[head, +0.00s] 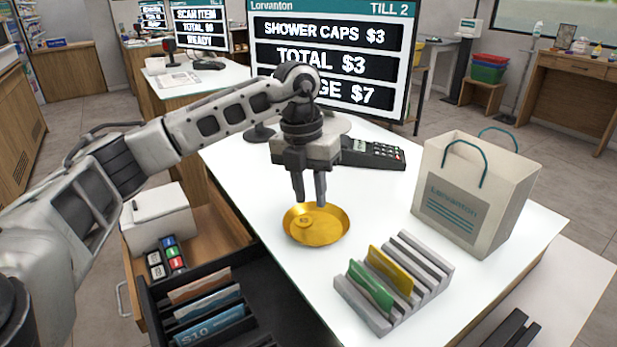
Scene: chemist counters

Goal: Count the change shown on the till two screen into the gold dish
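The till two screen (335,57) reads shower caps $3, total $3, and a partly hidden line ending in "GE $7"; my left arm covers its start. The gold dish (328,236) lies on the white counter, with a small round gold piece (303,222) in it. The black till drawer (262,300) is open at lower left, with several upright notes, including a blue $10 note (210,327). Two dark finger tips of my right gripper (512,330) show at bottom right, apart.
A grey slotted rack (436,273) holds a green card (371,289) and a yellow card (391,270) right of the dish. A paper bag (480,190) stands behind it. A card terminal (372,153) sits behind the dish. Small coloured items (170,250) lie in the wooden drawer.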

